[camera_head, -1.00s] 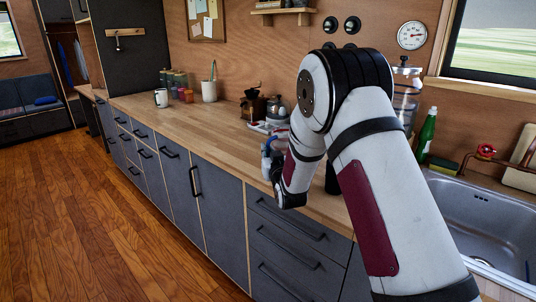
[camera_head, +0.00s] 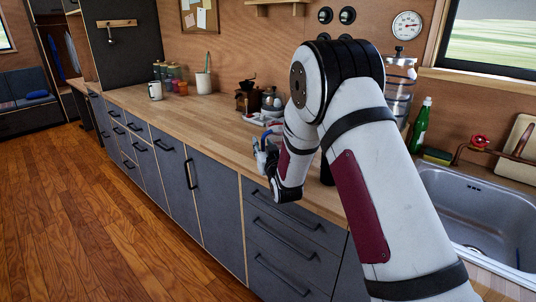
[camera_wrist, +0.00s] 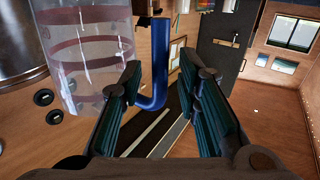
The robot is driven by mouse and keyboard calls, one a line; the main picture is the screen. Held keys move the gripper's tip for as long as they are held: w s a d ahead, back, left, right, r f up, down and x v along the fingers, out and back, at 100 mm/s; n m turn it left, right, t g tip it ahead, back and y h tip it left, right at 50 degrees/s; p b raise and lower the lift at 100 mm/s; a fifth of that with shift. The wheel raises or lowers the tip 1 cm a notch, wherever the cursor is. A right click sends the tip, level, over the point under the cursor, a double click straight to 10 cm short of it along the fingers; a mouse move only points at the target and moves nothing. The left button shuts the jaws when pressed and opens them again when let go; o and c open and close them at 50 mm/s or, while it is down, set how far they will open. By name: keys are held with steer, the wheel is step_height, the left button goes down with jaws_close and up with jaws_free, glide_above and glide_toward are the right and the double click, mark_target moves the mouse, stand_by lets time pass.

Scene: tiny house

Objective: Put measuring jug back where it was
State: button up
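The measuring jug (camera_wrist: 95,50) appears as a clear cylinder with reddish bands at the upper left of the wrist view. Its blue handle (camera_wrist: 159,55) hangs in the gap between my fingers. My gripper (camera_wrist: 167,85) is open around the handle, with a visible gap on the right finger's side. In the head view my gripper (camera_head: 270,168) is at the counter's front edge, above the drawers. Only a blue and pale bit of the jug (camera_head: 262,150) shows there. My wrist and arm hide much of it.
The wooden counter (camera_head: 215,115) is clear left of my gripper. A grinder (camera_head: 248,97) and small items on a tray stand behind it. A mug (camera_head: 155,91) and jars are farther left. A green bottle (camera_head: 421,126) and the sink (camera_head: 465,205) are right.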

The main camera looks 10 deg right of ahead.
steer(key=s+d+r+g, duration=0.1)
steer(key=s+r+g, duration=0.2)
steer(key=s, duration=1.5)
steer(key=s+d+r+g, duration=0.1)
steer(key=s+g, duration=0.6)
steer(key=s, duration=1.2)
steer(key=s+d+r+g, duration=0.1)
steer(key=s+r+g, duration=0.3)
steer(key=s, duration=1.5)
steer(key=shift+r+m+g+h, duration=0.3)
steer(key=shift+r+m+g, duration=0.1)
steer(key=shift+g, duration=0.3)
steer(key=shift+s+d, duration=0.1)
step_height(320, 180, up, 7)
steer(key=t+p, duration=0.1)
steer(key=p, duration=0.5)
